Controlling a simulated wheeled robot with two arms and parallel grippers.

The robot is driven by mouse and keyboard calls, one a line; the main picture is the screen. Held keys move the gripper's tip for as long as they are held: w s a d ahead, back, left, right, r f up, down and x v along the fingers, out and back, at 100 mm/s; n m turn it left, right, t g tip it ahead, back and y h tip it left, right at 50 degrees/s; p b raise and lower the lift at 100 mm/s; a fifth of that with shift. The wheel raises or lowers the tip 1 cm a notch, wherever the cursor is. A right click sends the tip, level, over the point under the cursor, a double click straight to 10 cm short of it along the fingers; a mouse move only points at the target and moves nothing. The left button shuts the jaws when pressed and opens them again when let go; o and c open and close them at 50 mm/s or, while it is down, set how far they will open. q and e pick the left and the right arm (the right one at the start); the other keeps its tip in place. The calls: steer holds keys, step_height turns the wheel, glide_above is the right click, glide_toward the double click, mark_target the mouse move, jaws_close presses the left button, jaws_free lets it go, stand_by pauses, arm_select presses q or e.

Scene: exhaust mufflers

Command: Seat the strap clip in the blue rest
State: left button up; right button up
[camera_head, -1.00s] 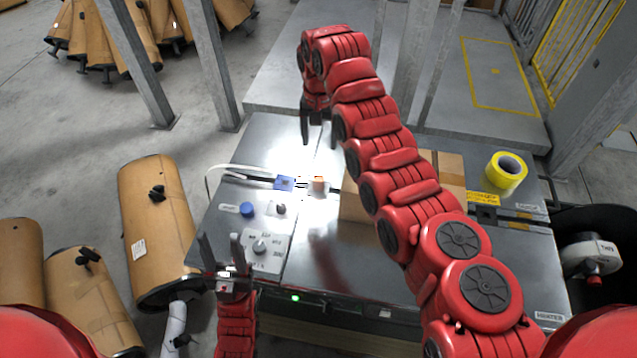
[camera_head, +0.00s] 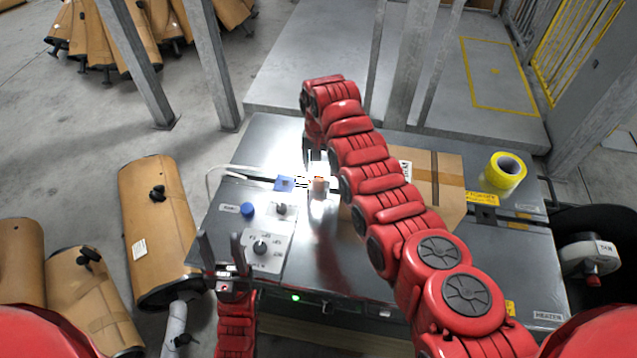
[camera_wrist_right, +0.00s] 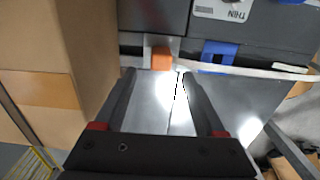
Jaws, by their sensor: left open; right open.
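The blue rest (camera_head: 284,184) sits on the dark slot of the metal table; in the right wrist view it shows as a notched blue block (camera_wrist_right: 219,52). A white strap (camera_wrist_right: 260,73) runs along the slot past it. An orange block (camera_wrist_right: 161,58) on a pale mount lies beside the rest; it shows in the head view (camera_head: 318,179). I cannot tell whether it is the strap clip. My right gripper (camera_wrist_right: 158,76) is open and empty, its fingertips pointing at the orange block. My left gripper (camera_head: 220,240) is open and empty by the table's front left. Glare hides detail near the right fingertips.
A cardboard box (camera_head: 437,178) stands right of the orange block, close to my right arm. A yellow tape roll (camera_head: 506,171) lies at the far right. A knob panel (camera_head: 265,246) and blue button (camera_head: 248,210) are at front left.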

mark_target(319, 177)
step_height(319, 177, down, 5)
steer(key=shift+s+a+r, duration=0.1)
steer(key=shift+s, duration=0.05)
stand_by(0.4)
jaws_close()
steer(key=shift+r+p, duration=0.15)
steer(key=shift+p, duration=0.15)
step_height(319, 177, up, 10)
steer(key=shift+f+b, duration=0.15)
steer(key=shift+b, duration=0.4)
